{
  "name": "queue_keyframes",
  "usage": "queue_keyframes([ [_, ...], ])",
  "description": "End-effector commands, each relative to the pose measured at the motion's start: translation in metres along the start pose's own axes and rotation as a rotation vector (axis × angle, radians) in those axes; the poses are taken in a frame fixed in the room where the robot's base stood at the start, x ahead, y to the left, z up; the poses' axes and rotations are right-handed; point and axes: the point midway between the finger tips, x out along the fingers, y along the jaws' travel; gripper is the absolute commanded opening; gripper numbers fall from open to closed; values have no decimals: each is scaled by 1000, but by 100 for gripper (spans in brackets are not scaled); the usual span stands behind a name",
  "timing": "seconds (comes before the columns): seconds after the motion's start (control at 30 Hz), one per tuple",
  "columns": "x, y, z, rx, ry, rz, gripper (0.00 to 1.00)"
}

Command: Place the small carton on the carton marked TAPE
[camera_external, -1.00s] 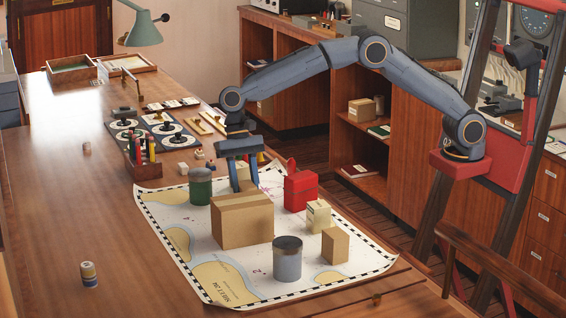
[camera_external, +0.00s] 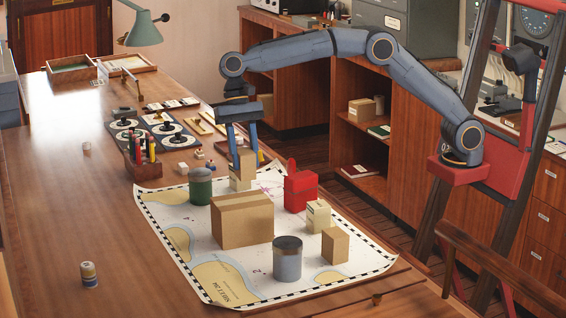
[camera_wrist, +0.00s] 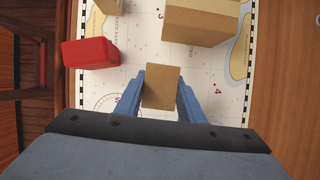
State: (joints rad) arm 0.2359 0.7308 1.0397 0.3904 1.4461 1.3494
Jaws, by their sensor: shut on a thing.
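My gripper (camera_external: 240,160) is shut on a small tan carton (camera_external: 242,172), holding it upright behind the large carton. The held carton also shows between the blue fingers in the wrist view (camera_wrist: 161,88). A large brown carton (camera_external: 242,220) stands on the chart in front of it. A cream carton with small print (camera_external: 318,216) and a plain tan carton (camera_external: 335,246) stand to the right. I cannot read the word TAPE on any carton.
A red can (camera_external: 300,190) stands close right of the held carton, and a green tin (camera_external: 200,187) to its left. A grey tin (camera_external: 287,259) stands at the front of the chart (camera_external: 185,220). A pencil box (camera_external: 146,168) is farther left.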

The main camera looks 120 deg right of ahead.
Motion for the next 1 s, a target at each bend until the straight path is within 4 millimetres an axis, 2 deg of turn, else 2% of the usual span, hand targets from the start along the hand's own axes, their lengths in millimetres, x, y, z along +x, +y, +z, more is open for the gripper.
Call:
queue_keyframes([
  [0.17,-16,-9,48,144,0,-63,11],
  [0.4,-33,-26,129,429,0,-182,11],
  [0.6,-42,-33,174,588,-1,-247,11],
  [0.77,-42,-34,188,645,0,-267,11],
  [1.0,-6,-34,174,657,2,-268,11],
])
